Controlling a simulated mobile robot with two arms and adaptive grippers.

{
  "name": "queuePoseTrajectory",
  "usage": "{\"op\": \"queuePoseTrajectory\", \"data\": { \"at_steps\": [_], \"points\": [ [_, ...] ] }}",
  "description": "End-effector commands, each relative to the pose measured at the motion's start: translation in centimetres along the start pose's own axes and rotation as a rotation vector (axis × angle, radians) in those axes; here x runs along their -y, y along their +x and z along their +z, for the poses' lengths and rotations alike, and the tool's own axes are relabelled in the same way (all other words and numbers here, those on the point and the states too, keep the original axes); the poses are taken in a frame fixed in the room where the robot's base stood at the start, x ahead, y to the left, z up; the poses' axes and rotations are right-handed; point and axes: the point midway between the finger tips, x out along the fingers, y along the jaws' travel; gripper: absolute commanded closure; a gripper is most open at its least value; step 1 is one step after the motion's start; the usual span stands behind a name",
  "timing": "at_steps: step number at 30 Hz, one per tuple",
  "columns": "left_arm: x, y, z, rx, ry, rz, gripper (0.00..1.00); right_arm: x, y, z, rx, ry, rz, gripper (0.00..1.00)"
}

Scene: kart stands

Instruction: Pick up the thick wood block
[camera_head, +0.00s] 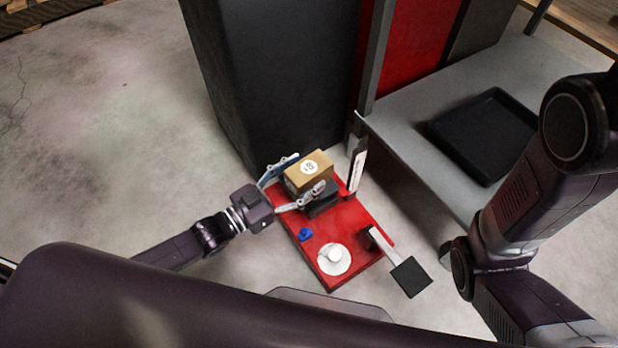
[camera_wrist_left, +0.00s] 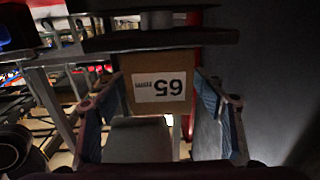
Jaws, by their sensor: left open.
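The thick wood block (camera_head: 306,172) is a tan block with a round white label on top. It sits on a dark block (camera_head: 322,204) at the far end of a red stand (camera_head: 300,246). My left gripper (camera_head: 303,175) is open, with one finger on each side of the wood block. In the left wrist view the block's end face (camera_wrist_left: 158,108) has a white label reading 65, upside down, and lies between the two open fingers (camera_wrist_left: 162,95). I cannot tell whether either finger touches it. My right arm shows at the right; its gripper is out of view.
A white round piece (camera_head: 334,260) and a small blue object (camera_head: 305,234) lie on the stand's near part. An upright plate (camera_head: 356,168) stands right of the block. A tall dark cabinet (camera_head: 265,70) stands behind. A grey table (camera_head: 400,118) with a black tray (camera_head: 490,174) is at right.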

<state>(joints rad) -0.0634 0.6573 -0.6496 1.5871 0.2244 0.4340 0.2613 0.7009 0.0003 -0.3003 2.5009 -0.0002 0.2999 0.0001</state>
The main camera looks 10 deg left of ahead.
Motion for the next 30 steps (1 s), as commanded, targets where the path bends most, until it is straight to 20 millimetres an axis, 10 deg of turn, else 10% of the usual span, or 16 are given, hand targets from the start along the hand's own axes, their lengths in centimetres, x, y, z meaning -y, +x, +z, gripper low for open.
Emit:
{"op": "queuePoseTrajectory", "data": {
  "at_steps": [13, 30],
  "points": [
    [0.0, 1.9, 0.0, 0.0, -0.001, -0.001, 0.36, 0.2, -1.1, -0.4, 0.0, 0.0, 0.0, 0.58],
    [0.0, 1.9, -0.1, -0.002, 0.0, 0.0, 0.88, 0.2, -1.1, -0.4, 0.0, 0.0, 0.0, 0.58]
  ]
}}
